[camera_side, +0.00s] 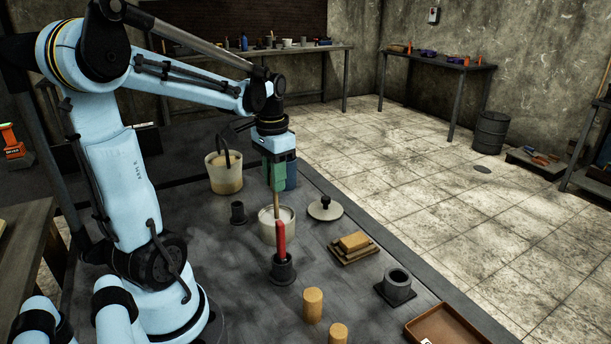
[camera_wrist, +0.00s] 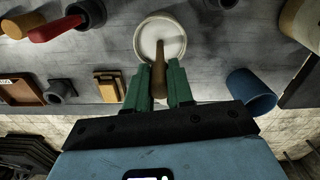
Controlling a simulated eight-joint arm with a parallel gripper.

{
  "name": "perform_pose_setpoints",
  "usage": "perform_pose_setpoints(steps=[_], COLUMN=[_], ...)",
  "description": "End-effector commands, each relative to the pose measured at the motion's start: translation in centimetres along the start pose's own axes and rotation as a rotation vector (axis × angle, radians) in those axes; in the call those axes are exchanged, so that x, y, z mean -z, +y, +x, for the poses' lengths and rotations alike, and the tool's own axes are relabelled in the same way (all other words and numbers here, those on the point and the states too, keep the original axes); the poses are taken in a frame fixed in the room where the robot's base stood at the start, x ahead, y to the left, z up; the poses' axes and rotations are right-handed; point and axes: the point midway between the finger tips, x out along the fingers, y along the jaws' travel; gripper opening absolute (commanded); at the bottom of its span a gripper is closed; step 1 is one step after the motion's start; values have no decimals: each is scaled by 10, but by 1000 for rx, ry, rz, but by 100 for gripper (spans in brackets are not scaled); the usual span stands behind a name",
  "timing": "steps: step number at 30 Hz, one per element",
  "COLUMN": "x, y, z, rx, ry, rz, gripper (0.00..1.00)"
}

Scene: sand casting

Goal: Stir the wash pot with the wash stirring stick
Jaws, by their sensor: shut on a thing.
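The wash pot (camera_side: 266,232) is a round white pot holding pale liquid, standing on the dark bench below my gripper. It also shows at the top middle of the wrist view (camera_wrist: 139,42). My gripper (camera_side: 276,189) has green fingers and is shut on the brown wooden stirring stick (camera_side: 276,204). The stick points down at the pot's opening; in the wrist view the stick (camera_wrist: 160,78) runs from between the fingers toward the pale liquid. Whether its tip is in the liquid is hard to tell, as a red-handled tool hides part of the pot in the side view.
The red-handled tool (camera_side: 281,238) stands in a black holder close in front of the pot. A knobbed lid (camera_side: 325,209) lies to the right. A larger bucket (camera_side: 224,178) stands behind left, and a blue container (camera_side: 291,178) behind my gripper. Yellow blocks (camera_side: 353,242) lie front right.

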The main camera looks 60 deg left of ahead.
Motion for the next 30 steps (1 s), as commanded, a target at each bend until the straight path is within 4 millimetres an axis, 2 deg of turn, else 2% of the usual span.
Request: perform_pose_setpoints(steps=[15, 30], x=[0, 0], y=[0, 0], z=[-29, -30], rx=[0, 0], ry=[0, 0], rz=[0, 0], gripper=[0, 0])
